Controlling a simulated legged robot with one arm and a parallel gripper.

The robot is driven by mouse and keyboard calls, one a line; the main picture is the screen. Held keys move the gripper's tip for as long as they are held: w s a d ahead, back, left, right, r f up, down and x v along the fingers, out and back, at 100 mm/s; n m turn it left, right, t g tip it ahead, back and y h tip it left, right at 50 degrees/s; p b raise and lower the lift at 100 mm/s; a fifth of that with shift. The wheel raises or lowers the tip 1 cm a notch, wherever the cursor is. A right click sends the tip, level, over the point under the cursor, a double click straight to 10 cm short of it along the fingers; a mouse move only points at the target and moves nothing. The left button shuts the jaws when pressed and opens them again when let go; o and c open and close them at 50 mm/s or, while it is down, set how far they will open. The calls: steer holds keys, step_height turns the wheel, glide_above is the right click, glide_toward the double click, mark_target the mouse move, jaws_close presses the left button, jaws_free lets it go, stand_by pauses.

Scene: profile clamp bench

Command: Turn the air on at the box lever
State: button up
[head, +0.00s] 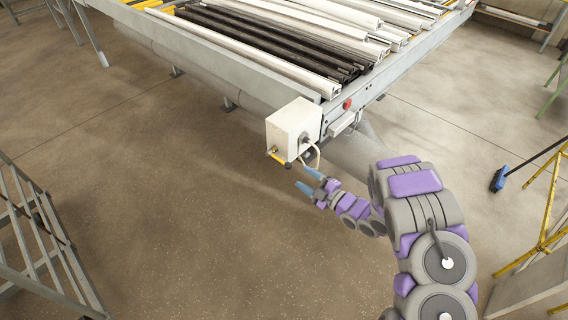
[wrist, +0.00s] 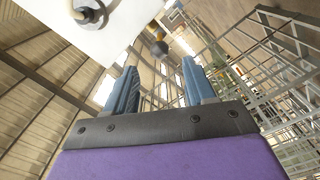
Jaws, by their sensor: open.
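The white box (head: 288,127) is mounted at the near corner of the bench, with a hose on its right side. A small yellow lever (head: 275,156) shows low on the box's front. My gripper (head: 307,181) is below and slightly right of the box, apart from it, with its blue fingers open and empty. In the wrist view, my gripper's fingers (wrist: 159,68) are spread, and the white box (wrist: 112,28) fills the upper left with a round grey fitting on it. A dark rounded part by the box's edge shows beyond the fingers; I cannot tell if it belongs to the lever.
The bench (head: 230,60) carries white and black profiles. A red button (head: 347,104) sits on its frame, right of the box. A metal rack (head: 40,240) stands at left and a blue broom head (head: 499,179) at right. The floor in front is clear.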

mark_target(289, 167)
steer(key=x, duration=1)
steer(key=shift+w+a+b, duration=0.2)
steer(key=shift+a+b, duration=0.05)
steer(key=shift+b, duration=0.1)
jaws_close()
